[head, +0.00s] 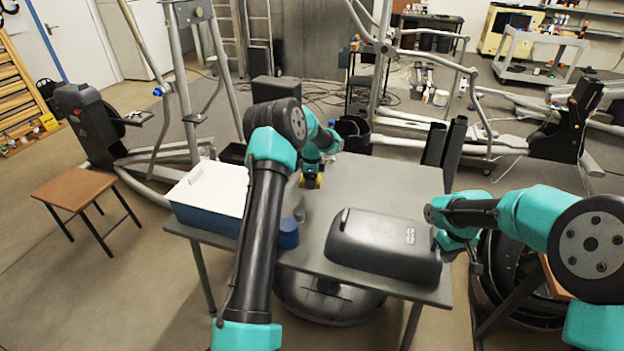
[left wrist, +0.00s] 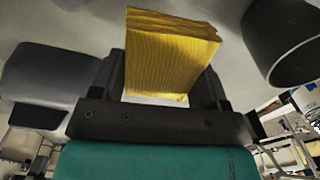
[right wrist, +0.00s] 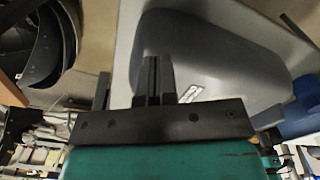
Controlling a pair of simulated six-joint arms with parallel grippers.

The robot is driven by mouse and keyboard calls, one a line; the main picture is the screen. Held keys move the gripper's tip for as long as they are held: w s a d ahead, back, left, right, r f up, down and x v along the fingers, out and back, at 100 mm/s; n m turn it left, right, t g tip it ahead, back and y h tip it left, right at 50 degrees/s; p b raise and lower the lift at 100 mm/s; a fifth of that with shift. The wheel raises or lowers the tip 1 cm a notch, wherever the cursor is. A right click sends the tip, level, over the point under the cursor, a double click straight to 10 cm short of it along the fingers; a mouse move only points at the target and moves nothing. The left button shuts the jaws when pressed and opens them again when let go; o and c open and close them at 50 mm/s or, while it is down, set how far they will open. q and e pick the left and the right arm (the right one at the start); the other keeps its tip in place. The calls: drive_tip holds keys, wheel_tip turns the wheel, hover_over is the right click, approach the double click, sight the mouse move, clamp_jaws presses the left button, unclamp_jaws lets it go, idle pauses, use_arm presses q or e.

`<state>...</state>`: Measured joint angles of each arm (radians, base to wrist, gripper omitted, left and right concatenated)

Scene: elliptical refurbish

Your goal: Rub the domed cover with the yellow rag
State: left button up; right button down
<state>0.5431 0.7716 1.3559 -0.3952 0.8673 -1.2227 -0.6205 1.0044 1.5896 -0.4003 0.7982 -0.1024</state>
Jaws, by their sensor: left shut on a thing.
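The domed cover (head: 385,243) is a dark grey rounded shell with a small pale label, lying near the front right edge of the grey table. It also fills much of the right wrist view (right wrist: 225,55). My left gripper (head: 311,182) is shut on the folded yellow rag (left wrist: 170,55) near the table's far side, away from the cover. The rag shows clearly between the two fingers in the left wrist view. My right gripper (right wrist: 157,65) is at the right end of the cover, its fingers close together with nothing visible between them. I cannot tell whether it touches the cover.
The grey table (head: 385,185) has free room behind the cover. A blue bin with a white top (head: 208,195) stands at its left. A small blue container (head: 288,234) stands left of the cover. Dark upright parts (head: 445,145) rise at the back right.

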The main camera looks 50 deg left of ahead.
drive_tip(key=shift+f, duration=2.15)
idle(0.8)
use_arm(q)
drive_tip(key=w+d+r+n, duration=0.2)
drive_tip(key=w+d, duration=0.1)
drive_tip(key=d, duration=0.6)
drive_tip(key=w+d+r+n, duration=0.2)
drive_tip(key=d, duration=0.8)
wheel_tip(320, 180, up, 5)
drive_tip(key=n, duration=0.5)
hover_over(398, 232)
drive_tip(key=shift+w+d+f, duration=0.1)
drive_tip(key=shift+d+f, duration=0.05)
drive_tip(key=shift+f, duration=0.05)
drive_tip(key=shift+f, duration=0.1)
drive_tip(key=shift+f, duration=2.95)
drive_tip(key=shift+f, duration=0.6)
use_arm(e)
drive_tip(key=shift+r, duration=0.1)
